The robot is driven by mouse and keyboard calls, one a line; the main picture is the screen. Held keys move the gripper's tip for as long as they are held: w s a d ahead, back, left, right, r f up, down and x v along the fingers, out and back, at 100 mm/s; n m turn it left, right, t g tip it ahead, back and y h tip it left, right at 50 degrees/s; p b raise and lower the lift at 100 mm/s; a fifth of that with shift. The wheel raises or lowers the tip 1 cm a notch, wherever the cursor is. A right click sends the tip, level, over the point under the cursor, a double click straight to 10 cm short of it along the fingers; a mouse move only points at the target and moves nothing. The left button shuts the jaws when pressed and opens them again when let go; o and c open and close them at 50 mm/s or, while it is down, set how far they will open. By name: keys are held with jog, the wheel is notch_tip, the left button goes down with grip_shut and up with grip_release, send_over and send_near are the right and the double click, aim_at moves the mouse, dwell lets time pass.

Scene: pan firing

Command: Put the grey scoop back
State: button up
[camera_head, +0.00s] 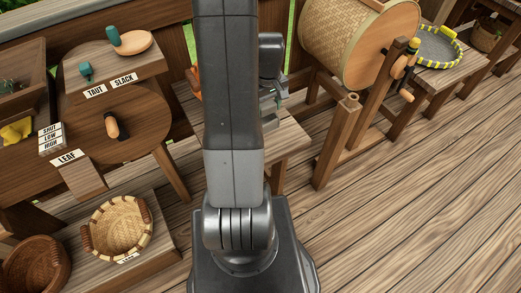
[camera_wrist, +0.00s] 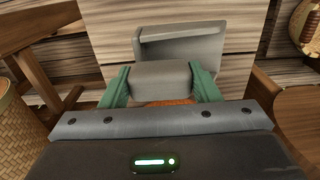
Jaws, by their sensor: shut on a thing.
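The grey scoop (camera_wrist: 185,45) shows in the wrist view, with a shallow raised-edge part beyond my fingers and a thick block between them. My gripper (camera_wrist: 161,82) has green fingers on both sides of that block and is shut on it. The scoop is over or against a pale plank surface; I cannot tell whether it touches. In the head view my gripper (camera_head: 277,96) is mostly hidden behind my arm, above a wooden bench (camera_head: 288,140). Something orange shows just below the block in the wrist view.
A woven drum (camera_head: 345,35) on a wooden frame stands right of my arm. At left are a round table (camera_head: 140,145) with labels and a wooden knob, and a round basket (camera_head: 117,228) on a low bench. The deck at right is clear.

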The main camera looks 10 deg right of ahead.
jog(key=shift+s+d, duration=0.1)
jog(key=shift+s, duration=0.05)
jog(key=shift+f, duration=4.85)
jog(key=shift+f+b, duration=0.2)
jog(key=shift+b, duration=0.15)
jog(key=o, duration=1.3)
jog(key=shift+r, duration=0.1)
jog(key=shift+r, duration=0.35)
notch_tip(320, 180, up, 13)
jog(key=shift+s+f+p, duration=0.1)
jog(key=shift+p, duration=0.35)
